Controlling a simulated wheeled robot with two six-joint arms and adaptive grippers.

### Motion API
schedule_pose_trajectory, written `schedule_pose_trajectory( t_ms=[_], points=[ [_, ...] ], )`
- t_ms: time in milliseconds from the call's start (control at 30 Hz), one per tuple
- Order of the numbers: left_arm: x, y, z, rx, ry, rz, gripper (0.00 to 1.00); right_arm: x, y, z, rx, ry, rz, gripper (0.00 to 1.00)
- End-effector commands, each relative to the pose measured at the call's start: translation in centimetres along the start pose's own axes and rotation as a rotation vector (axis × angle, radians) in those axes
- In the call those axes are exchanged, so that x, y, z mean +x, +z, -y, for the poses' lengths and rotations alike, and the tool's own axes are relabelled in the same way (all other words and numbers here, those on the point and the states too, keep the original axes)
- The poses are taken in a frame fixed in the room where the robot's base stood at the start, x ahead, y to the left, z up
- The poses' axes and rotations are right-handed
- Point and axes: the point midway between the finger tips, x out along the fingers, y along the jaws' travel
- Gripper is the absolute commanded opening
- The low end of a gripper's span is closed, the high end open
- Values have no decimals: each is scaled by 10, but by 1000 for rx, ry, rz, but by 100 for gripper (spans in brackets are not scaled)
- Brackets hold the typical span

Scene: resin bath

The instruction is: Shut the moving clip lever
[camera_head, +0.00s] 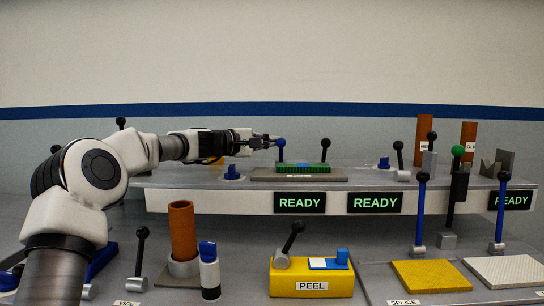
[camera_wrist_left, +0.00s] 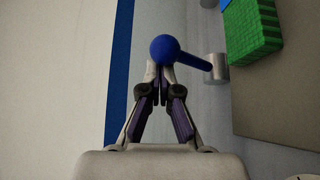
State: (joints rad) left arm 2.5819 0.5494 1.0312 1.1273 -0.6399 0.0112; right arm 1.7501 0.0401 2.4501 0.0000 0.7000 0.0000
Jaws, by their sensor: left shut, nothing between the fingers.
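A lever with a blue ball knob (camera_head: 281,143) stands upright at the left end of a green block (camera_head: 303,169) on a grey plate (camera_head: 262,174) on the raised shelf. A similar lever with a black knob (camera_head: 325,143) stands upright at the block's right end. No label marks which is the moving clip lever. My left gripper (camera_head: 273,140) is shut and empty, its tips right at the blue knob. In the left wrist view the blue knob (camera_wrist_left: 164,49) lies just beyond the closed fingertips (camera_wrist_left: 162,72); I cannot tell whether they touch. My right gripper is not in view.
A yellow PEEL box (camera_head: 311,284) and a brown tube (camera_head: 183,231) stand on the lower bench.

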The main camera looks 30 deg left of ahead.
Motion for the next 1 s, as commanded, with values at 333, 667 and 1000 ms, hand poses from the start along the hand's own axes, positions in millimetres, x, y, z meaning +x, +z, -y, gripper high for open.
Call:
schedule_pose_trajectory(
  t_ms=[333, 667, 1000],
  points=[
    [0, 0, 1, -1, -1, 1, 0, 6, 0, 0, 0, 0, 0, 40],
    [-1, 0, 1, -2, -2, 1, 0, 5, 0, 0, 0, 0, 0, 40],
    [-57, -1, -1, -6, 4, 2, 0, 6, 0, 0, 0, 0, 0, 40]
  ],
)
